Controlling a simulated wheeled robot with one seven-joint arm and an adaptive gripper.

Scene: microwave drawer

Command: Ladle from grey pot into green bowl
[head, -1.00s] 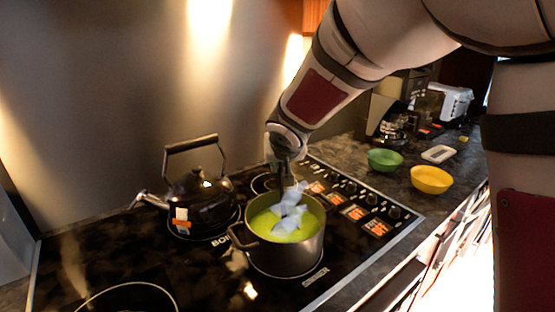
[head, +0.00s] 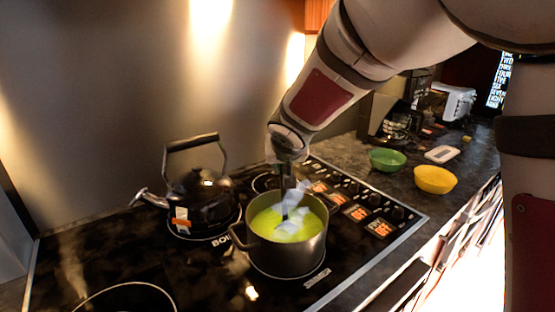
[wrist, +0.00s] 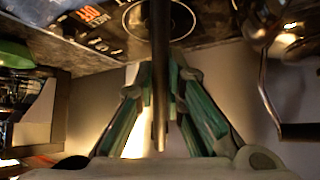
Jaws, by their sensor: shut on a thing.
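The grey pot (head: 290,262) stands on the stove, filled with bright yellow-green liquid (head: 268,225) and giving off pale steam. My gripper (head: 288,164) is above the pot, pointing down. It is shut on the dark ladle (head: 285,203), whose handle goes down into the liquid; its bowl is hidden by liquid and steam. In the wrist view the ladle handle (wrist: 160,45) runs between my gripper's green-edged fingers (wrist: 160,92). The green bowl (head: 387,159) stands on the counter, right of and beyond the pot, apart from it. I cannot tell what is inside it.
A black kettle (head: 200,197) stands on the stove, left of the pot. A yellow bowl (head: 435,181) stands near the green one, by the counter's front edge. A white dish (head: 441,154), a coffee maker (head: 397,122) and a toaster (head: 455,102) are farther back.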

